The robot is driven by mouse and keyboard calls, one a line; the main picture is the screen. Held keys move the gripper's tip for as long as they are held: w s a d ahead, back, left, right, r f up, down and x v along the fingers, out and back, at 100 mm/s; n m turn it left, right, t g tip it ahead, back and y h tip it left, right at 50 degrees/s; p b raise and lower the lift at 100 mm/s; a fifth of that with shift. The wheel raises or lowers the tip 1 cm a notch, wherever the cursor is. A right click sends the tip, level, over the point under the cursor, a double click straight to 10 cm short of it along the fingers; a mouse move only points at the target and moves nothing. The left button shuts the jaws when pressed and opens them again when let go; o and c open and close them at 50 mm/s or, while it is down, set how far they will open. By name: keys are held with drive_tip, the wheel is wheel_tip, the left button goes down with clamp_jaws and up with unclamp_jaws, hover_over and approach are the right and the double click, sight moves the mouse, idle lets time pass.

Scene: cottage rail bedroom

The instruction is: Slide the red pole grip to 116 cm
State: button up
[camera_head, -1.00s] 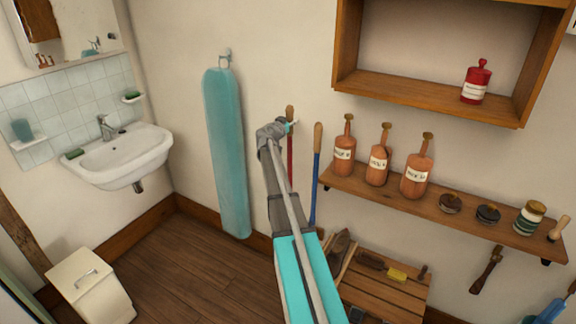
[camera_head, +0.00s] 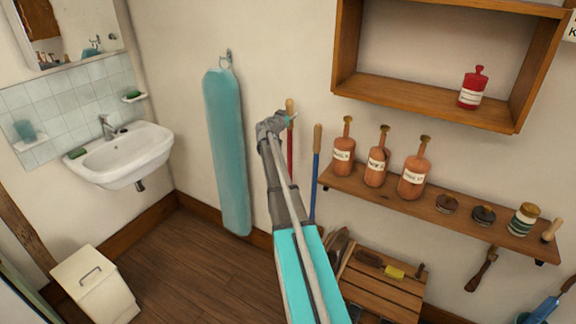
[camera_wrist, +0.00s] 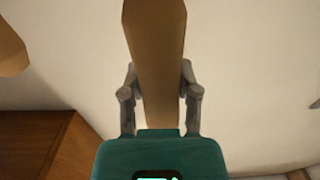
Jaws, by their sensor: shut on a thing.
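The red pole (camera_head: 290,155) stands upright near the wall, with a wooden grip (camera_head: 290,104) at its top. My gripper (camera_head: 289,118) is at that wooden grip, at the end of my raised arm. In the wrist view my gripper (camera_wrist: 160,88) has one finger on each side of the wooden grip (camera_wrist: 157,45) and is shut on it. The lower part of the red pole is hidden behind my arm. No height scale can be read in these views.
A blue pole (camera_head: 315,180) with a wooden grip stands just right of the red one. A shelf (camera_head: 400,203) with several bottles and jars is further right. A teal ironing board (camera_head: 228,150) hangs on the left. A slatted bench (camera_head: 385,290) stands below.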

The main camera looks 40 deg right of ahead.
drive_tip(key=shift+r+p, duration=1.05)
drive_tip(key=shift+r, duration=0.15)
drive_tip(key=o, duration=1.3)
drive_tip(key=v, duration=1)
drive_tip(key=shift+s, duration=0.1)
idle(0.6)
